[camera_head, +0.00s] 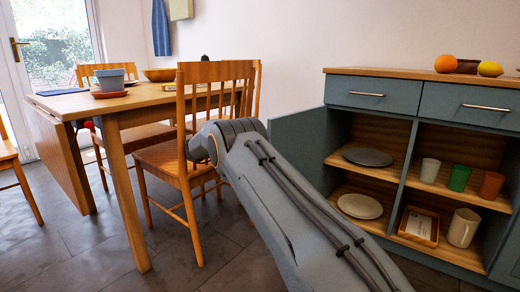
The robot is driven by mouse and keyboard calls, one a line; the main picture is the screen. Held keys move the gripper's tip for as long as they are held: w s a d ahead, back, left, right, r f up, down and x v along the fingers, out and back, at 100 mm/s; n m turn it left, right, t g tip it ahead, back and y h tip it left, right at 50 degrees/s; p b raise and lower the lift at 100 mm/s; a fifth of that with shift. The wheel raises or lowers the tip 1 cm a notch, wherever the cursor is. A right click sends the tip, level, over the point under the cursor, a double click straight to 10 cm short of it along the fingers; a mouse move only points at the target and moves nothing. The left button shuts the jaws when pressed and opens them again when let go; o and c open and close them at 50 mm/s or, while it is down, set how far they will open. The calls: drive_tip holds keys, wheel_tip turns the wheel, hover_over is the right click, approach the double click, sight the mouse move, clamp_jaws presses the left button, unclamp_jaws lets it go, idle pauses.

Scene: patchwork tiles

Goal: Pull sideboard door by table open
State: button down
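The grey-blue sideboard (347,117) with a wooden top stands at the right. Its door nearest the table (298,139) is swung outward at the left side of the cabinet, so the shelves behind it show. My arm covers the door's lower part, and its handle is not visible. The dining table (113,104) stands at the left. My arm reaches from the bottom edge up to a joint in the middle of the view, in front of a chair and the door. My gripper is not visible.
A wooden chair (170,160) stands between table and sideboard, close to my arm. The shelves hold a dark plate (367,156), a pale plate (359,206), cups and a white pitcher (463,228). Another grey-blue panel (512,255) shows at the right edge. Some tiled floor (200,258) is clear at lower left.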

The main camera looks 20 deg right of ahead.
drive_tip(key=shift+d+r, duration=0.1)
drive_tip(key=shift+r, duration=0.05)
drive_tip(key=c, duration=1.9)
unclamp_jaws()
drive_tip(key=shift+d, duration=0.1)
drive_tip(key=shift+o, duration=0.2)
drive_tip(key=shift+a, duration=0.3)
